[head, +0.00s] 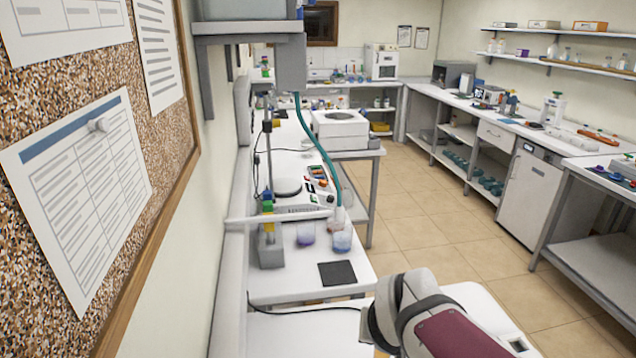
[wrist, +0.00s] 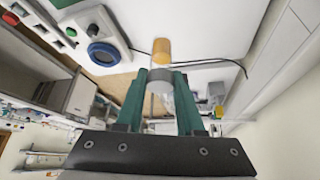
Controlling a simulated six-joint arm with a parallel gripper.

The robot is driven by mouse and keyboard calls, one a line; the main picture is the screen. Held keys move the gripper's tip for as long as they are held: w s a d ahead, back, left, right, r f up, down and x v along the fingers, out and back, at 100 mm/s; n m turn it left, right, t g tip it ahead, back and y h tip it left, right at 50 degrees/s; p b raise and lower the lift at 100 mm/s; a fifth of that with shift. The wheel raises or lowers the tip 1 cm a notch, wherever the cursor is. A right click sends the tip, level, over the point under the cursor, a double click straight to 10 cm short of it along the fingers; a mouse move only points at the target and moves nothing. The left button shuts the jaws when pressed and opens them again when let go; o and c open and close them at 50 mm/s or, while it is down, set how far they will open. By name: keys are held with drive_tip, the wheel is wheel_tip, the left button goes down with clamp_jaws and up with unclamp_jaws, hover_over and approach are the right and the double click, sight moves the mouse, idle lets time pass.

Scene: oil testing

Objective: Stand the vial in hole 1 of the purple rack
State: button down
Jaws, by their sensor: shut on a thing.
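In the wrist view, my gripper (wrist: 159,86) has its two teal fingers closed on the vial (wrist: 161,52). The vial shows an amber end sticking out past the fingertips and a grey band (wrist: 160,76) between them. Part of it is hidden by the fingers. In the head view my arm is at the lower right, and the gripper and vial are out of sight there. I cannot make out the purple rack or its hole 1 for certain in either view.
In the wrist view, a white device (wrist: 84,40) with a blue round part lies at the upper left, and a black cable (wrist: 215,63) crosses the white surface. In the head view, beakers (head: 342,240) and a black mat (head: 337,273) are on the left bench. Floor is clear between benches.

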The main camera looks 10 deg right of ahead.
drive_tip(key=s+d+f+m+g+h, duration=0.2)
drive_tip(key=s+d+f+m, duration=0.1)
drive_tip(key=s+d+m, duration=0.4)
drive_tip(key=s+d+f+m+g+h, duration=0.2)
drive_tip(key=s+d+f+m, duration=0.15)
drive_tip(key=d, duration=0.45)
drive_tip(key=s+d+f+m+g+y, duration=0.1)
drive_tip(key=s+d+f+m+g, duration=0.2)
drive_tip(key=s+m, duration=0.4)
drive_tip(key=s+d+m+g, duration=0.2)
drive_tip(key=s+d+m, duration=0.25)
drive_tip(key=s, duration=0.35)
drive_tip(key=shift+y, duration=0.3)
drive_tip(key=shift+w+a+f, duration=0.1)
drive_tip(key=shift+w+f, duration=2.6)
drive_tip(key=shift+f, duration=0.15)
drive_tip(key=shift+w+a+f, duration=0.1)
drive_tip(key=shift+w+f, duration=2.6)
drive_tip(key=shift+f, duration=0.15)
drive_tip(key=shift+f, duration=0.1)
drive_tip(key=c, duration=0.5)
unclamp_jaws()
